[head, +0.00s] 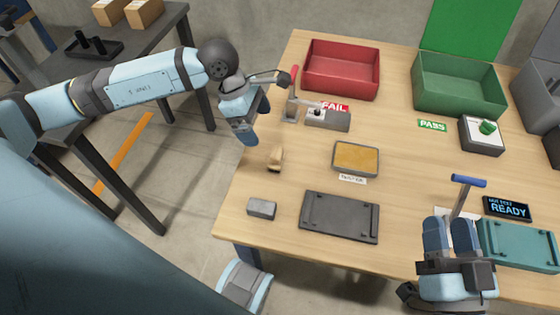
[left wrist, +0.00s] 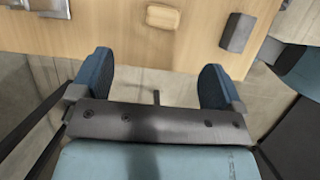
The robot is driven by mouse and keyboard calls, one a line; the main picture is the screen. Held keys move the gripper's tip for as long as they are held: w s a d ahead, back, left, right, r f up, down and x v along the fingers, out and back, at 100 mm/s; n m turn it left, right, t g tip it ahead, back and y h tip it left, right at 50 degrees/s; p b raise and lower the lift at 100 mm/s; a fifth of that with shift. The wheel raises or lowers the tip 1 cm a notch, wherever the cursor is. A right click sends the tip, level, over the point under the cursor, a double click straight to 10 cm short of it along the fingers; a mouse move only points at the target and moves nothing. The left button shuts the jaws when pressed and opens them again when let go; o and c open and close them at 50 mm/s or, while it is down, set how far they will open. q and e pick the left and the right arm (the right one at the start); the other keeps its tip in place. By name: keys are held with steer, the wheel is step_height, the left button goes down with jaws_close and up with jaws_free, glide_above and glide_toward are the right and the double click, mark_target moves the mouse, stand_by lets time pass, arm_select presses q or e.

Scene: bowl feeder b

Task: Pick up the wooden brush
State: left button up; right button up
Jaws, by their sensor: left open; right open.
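The small wooden brush (head: 275,158) lies on the table near its left edge in the head view. In the left wrist view the brush (left wrist: 163,16) is at the top, beyond the fingers. My left gripper (head: 249,134) is open and empty, above and to the left of the brush, around the table's left edge. Its two blue fingers stand wide apart in the left wrist view (left wrist: 157,76), with floor and table edge between them. My right gripper (head: 450,234) is open at the front right of the table, beside a blue-handled tool.
A grey block (head: 262,208) lies in front of the brush. A tan-topped tray (head: 356,158) and a dark plate (head: 340,217) are to its right. A red-handled lever fixture (head: 328,119) stands behind it. Red (head: 342,70) and green (head: 459,84) bins are at the back.

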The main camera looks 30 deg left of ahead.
mark_target(276, 151)
arm_select(q)
steer(key=b+x, duration=0.1)
steer(key=x, duration=0.6)
steer(key=shift+d+b, duration=0.15)
steer(key=shift+b, duration=0.15)
steer(key=shift+d+b+x, duration=0.15)
steer(key=shift+b+x, duration=0.4)
steer(key=shift+x, duration=0.85)
steer(key=shift+d+b+x, duration=0.15)
steer(key=shift+b+x, duration=0.4)
steer(key=shift+x, duration=0.85)
steer(key=shift+r, duration=0.15)
arm_select(e)
steer(key=shift+g, duration=0.9)
steer(key=f, duration=0.4)
steer(key=shift+w+a+f, duration=0.1)
steer(key=shift+a+f, duration=0.25)
steer(key=shift+f, duration=0.05)
arm_select(q)
steer(key=shift+c, duration=0.2)
steer(key=c, duration=1)
